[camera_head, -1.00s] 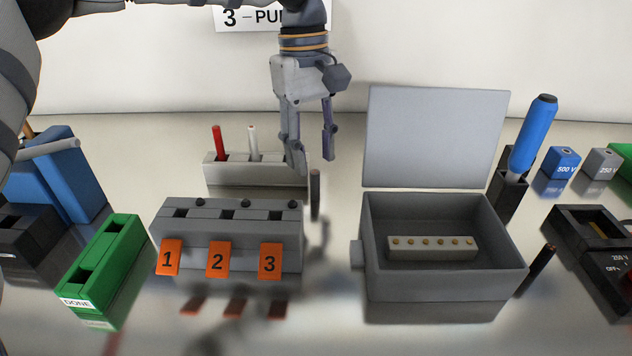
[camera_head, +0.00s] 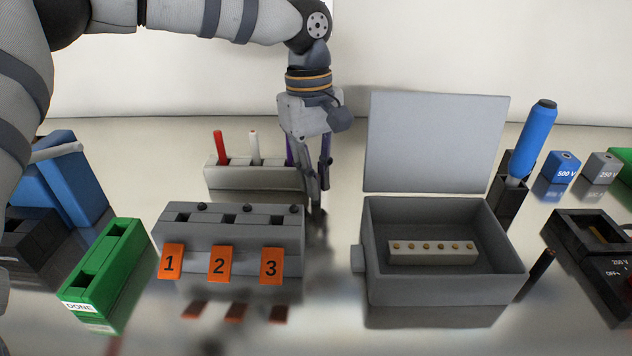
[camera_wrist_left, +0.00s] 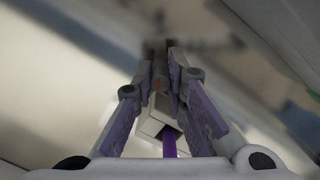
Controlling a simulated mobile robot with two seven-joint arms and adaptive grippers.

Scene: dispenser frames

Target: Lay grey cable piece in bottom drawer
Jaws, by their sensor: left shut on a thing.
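My left gripper (camera_head: 318,200) reaches down behind the right end of the numbered grey block, its fingers close together. It is shut on a dark grey upright piece, which I take as the grey cable piece; in the left wrist view this piece (camera_wrist_left: 160,68) sits between the fingertips with an orange-brown spot on it. In the head view it is mostly hidden by the fingers. I cannot make out a bottom drawer in either view. My right gripper is not in view.
The grey block with orange tags (camera_head: 222,262) stands just in front of my left gripper. Behind is a pale rack (camera_head: 255,178) with red, white and purple rods. An open grey box (camera_head: 440,290) stands right, a green DONE block (camera_head: 110,270) left. A blue-handled tool (camera_head: 533,135) stands far right.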

